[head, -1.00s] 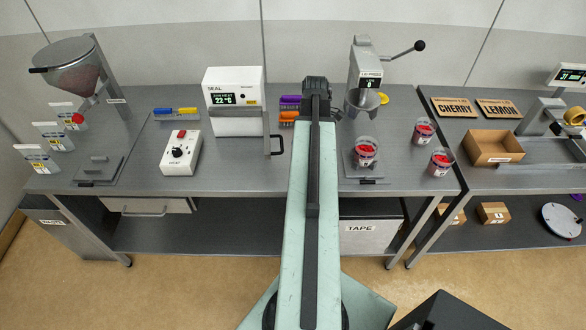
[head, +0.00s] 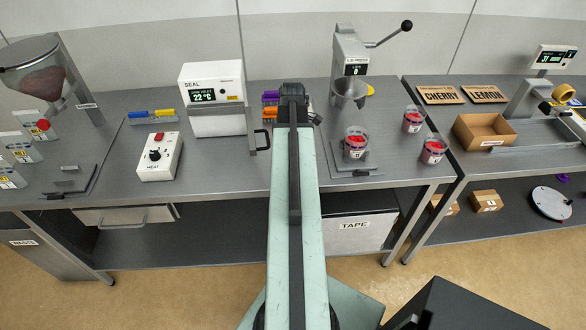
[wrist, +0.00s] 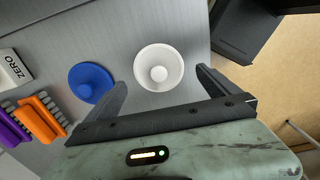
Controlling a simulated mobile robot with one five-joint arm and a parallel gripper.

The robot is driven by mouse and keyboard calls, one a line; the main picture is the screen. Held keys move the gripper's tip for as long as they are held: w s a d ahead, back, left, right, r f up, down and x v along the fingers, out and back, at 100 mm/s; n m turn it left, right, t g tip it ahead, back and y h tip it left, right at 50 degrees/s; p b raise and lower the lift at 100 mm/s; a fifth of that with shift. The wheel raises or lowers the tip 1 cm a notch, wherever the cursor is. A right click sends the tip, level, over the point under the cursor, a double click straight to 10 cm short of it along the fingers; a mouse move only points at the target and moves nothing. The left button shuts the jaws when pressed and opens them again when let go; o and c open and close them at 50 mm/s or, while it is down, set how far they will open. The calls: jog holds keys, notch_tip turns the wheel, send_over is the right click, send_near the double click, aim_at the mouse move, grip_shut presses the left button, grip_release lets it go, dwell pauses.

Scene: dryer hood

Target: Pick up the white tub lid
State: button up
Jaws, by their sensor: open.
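The white tub lid (wrist: 158,68) is a round white disc with a central knob, lying on the grey bench in the wrist view. In the head view I cannot make it out; my arm covers that part of the bench. My gripper (wrist: 160,78) is open and empty. Its two dark fingers stand left and right of the lid in the wrist view, with the lid between and slightly beyond their tips. No contact shows, and I cannot tell the exact height. In the head view my gripper (head: 293,90) is over the bench, right of the seal machine.
A blue lid (wrist: 91,82) lies close beside my left finger. Orange (wrist: 40,121) and purple brushes and a ZERO block (wrist: 12,68) lie further left. The seal machine (head: 214,98) stands left; the lid press (head: 350,60) and red-filled tubs (head: 355,143) stand right.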

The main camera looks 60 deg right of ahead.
notch_tip(320, 180, down, 4)
jog(key=b, duration=0.3)
jog(key=shift+d+f, duration=0.15)
jog(key=shift+f, duration=0.1)
jog(key=shift+r, duration=0.2)
jog(key=c, duration=1.2)
